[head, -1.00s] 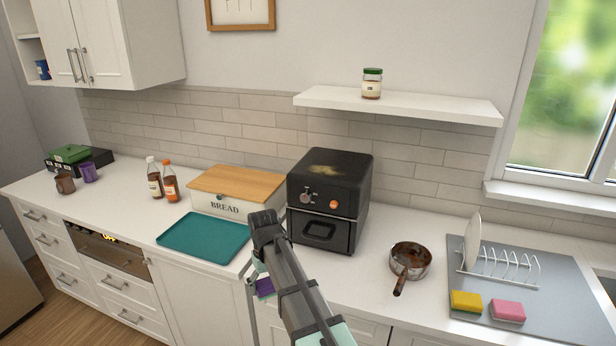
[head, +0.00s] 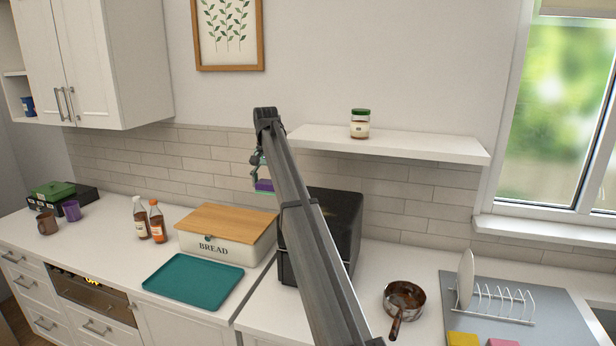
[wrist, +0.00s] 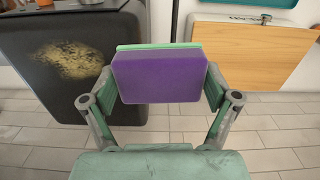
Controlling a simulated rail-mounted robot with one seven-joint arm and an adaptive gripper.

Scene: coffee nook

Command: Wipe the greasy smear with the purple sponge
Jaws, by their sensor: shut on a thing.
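The purple sponge (wrist: 160,78) is held between the fingers of my gripper (wrist: 160,88) in the wrist view. In the head view the sponge (head: 264,186) hangs below my gripper (head: 260,178), raised in front of the tiled wall and above the bread box. The greasy smear (wrist: 67,59) is a yellowish-brown patch on the top of the black oven (wrist: 60,95), left of the sponge in the wrist view. The sponge is apart from the smear. In the head view my arm hides part of the oven (head: 335,215), and the smear cannot be made out.
The bread box (head: 222,243) with its wooden lid stands left of the oven. A shelf (head: 400,146) with a jar (head: 360,124) is above and right of the oven. A teal tray (head: 193,281), two bottles (head: 157,222) and a pan (head: 403,297) stand on the counter.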

